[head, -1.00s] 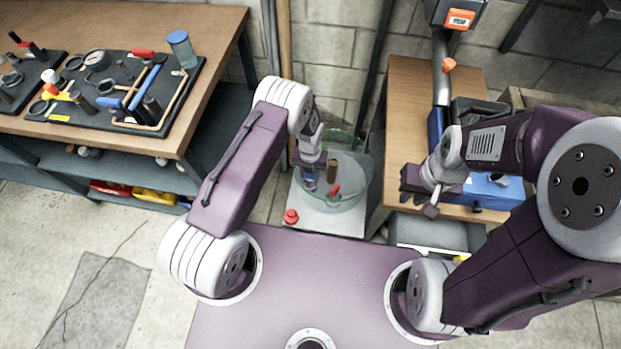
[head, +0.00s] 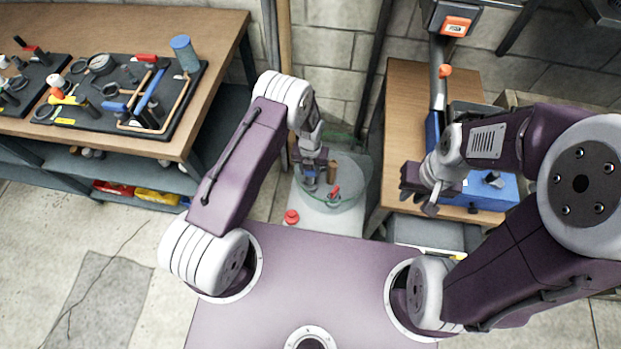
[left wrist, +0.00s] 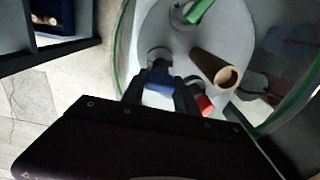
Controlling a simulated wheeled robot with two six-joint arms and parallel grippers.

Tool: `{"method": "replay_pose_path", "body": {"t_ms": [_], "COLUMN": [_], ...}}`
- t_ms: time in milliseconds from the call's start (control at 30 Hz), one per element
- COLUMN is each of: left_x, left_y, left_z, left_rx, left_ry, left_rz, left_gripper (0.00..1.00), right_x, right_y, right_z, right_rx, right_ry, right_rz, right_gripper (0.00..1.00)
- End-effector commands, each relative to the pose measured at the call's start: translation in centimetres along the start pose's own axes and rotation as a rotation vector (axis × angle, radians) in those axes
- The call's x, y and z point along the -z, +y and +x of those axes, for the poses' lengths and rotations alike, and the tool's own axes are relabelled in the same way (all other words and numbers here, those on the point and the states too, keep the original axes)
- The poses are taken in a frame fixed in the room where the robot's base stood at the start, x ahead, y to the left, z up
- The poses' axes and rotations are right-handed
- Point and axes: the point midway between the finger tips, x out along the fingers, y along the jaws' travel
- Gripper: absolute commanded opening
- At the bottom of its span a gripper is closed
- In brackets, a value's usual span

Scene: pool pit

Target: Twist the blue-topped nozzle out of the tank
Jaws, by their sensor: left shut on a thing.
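The round glass tank (head: 358,190) stands on a white base beyond my front edge. My left gripper (head: 309,182) reaches down into its left part. In the left wrist view its dark fingers (left wrist: 170,92) are shut on the blue-topped nozzle (left wrist: 159,84), whose blue top shows between them. The nozzle's lower end is hidden. A brown tube (head: 331,171) and a red-handled part (head: 335,191) stand close to the right of the gripper, inside the tank. My right gripper (head: 418,190) hangs near the right bench; its jaw opening is unclear.
A red knob (head: 291,217) sits on the base's front left corner. A green part (left wrist: 198,11) lies farther in the tank. A wooden workbench (head: 215,40) with fittings is at left. A blue box (head: 490,188) is on the right bench. Poles stand behind the tank.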

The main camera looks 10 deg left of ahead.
Motion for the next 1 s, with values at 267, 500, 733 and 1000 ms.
{"method": "replay_pose_path", "body": {"t_ms": [267,500,733,1000], "left_x": [0.0,0.0,0.0,0.0], "left_y": [0.0,0.0,0.0,0.0], "left_z": [-1.2,-1.8,-1.8,-4.4], "left_rx": [0.000,0.000,0.000,0.000], "left_ry": [0.000,0.000,0.000,0.000], "left_rz": [0.000,0.000,0.000,0.000], "left_gripper": [0.00,0.00,0.00,0.00], "right_x": [0.1,0.1,0.1,0.4], "right_y": [0.0,0.0,0.0,-0.1], "right_z": [-0.9,-1.4,-1.4,-3.5], "right_rx": [0.000,0.000,0.000,0.000], "right_ry": [0.000,0.000,0.000,0.000], "right_rz": [0.000,0.000,0.000,0.000], "right_gripper": [0.20,0.20,0.20,0.20]}}
